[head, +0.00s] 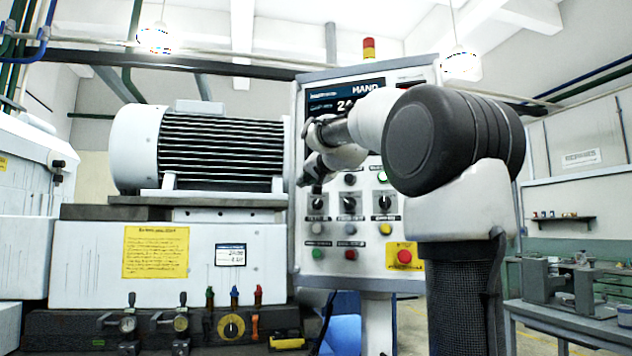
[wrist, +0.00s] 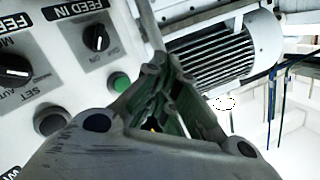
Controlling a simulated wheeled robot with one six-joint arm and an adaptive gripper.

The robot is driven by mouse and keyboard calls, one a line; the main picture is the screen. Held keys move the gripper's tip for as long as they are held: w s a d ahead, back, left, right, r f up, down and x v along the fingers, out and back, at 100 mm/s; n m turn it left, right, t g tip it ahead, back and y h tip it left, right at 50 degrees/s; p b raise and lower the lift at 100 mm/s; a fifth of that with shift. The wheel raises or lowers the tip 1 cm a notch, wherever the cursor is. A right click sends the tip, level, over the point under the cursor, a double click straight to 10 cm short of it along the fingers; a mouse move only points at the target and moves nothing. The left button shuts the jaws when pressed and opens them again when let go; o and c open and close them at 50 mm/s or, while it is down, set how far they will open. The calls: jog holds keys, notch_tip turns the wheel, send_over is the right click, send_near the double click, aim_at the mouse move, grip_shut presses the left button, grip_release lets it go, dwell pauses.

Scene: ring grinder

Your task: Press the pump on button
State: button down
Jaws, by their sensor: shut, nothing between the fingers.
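The control panel (head: 340,275) stands upright in the middle of the head view, with several round buttons and knobs. I cannot read which button is labelled pump on. A green button (head: 317,228) and a red button (head: 351,254) show low on the panel. My gripper (head: 303,182) is in front of the panel's left edge, partly hidden by my arm. In the wrist view my gripper (wrist: 158,62) is shut and empty. A green button (wrist: 119,82) is just left of its fingertips; whether they touch the panel cannot be told.
A red emergency button (head: 404,256) sits on a yellow plate. A large ribbed motor (head: 215,150) is close to the panel's left. A workbench (head: 570,318) stands at right.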

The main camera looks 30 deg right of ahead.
jog(key=shift+w+d, duration=0.95)
jog(key=shift+d, duration=0.15)
jog(key=shift+w+d, duration=0.9)
jog(key=shift+d, duration=0.2)
jog(key=shift+w+d, duration=0.25)
jog(key=shift+d, duration=0.05)
jog(key=shift+w+d, duration=0.35)
jog(key=shift+d, duration=0.05)
dwell(0.7)
jog(key=shift+s+a, duration=0.6)
jog(key=shift+a, duration=0.1)
jog(key=shift+a, duration=0.1)
jog(key=s+a, duration=0.3)
jog(key=shift+s+a, duration=0.15)
jog(key=shift+a, duration=0.15)
dwell(0.3)
